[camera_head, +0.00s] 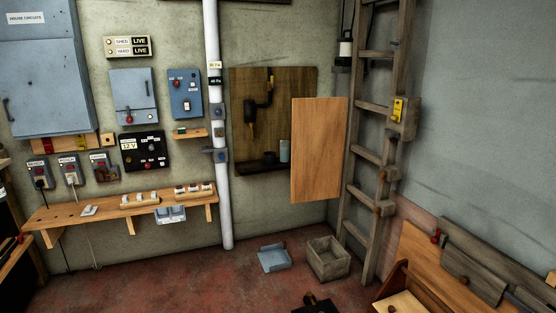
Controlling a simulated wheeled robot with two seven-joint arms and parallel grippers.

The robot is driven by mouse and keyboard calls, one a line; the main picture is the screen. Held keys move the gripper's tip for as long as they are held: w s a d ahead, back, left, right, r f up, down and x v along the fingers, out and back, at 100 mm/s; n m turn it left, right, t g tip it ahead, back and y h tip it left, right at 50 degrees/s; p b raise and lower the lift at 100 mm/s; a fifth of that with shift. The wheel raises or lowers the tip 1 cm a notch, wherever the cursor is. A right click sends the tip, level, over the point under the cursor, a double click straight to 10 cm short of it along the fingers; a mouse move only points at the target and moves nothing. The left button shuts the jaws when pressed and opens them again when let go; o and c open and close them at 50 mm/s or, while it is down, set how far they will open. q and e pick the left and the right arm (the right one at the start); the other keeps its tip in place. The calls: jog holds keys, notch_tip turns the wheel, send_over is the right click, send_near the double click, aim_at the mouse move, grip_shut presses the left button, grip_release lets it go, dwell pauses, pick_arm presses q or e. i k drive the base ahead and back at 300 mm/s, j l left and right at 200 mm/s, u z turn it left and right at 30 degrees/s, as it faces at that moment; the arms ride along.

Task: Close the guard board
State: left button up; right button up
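The guard board is most likely the plain light-wood panel (320,150). It stands swung out from the wall at the right side of a dark wooden backboard (290,82). The backboard's left part is uncovered and shows a black lever-like fitting (252,108). A small shelf (262,168) below it holds a dark cup and a grey-blue cylinder (284,151). The panel hides the backboard's lower right part.
A wooden ladder (360,205) stands just right of the panel. A white pipe (222,200) runs up the wall at left. A dark object (317,304), unclear, shows at the bottom edge.

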aim_at(319, 127)
jog(key=i+j+z, duration=0.1)
jog(key=i+z, duration=0.25)
jog(key=i+j+z, duration=0.15)
jog(key=i+z, duration=0.15)
jog(key=i+j+z, duration=0.35)
jog(key=i+l, duration=0.05)
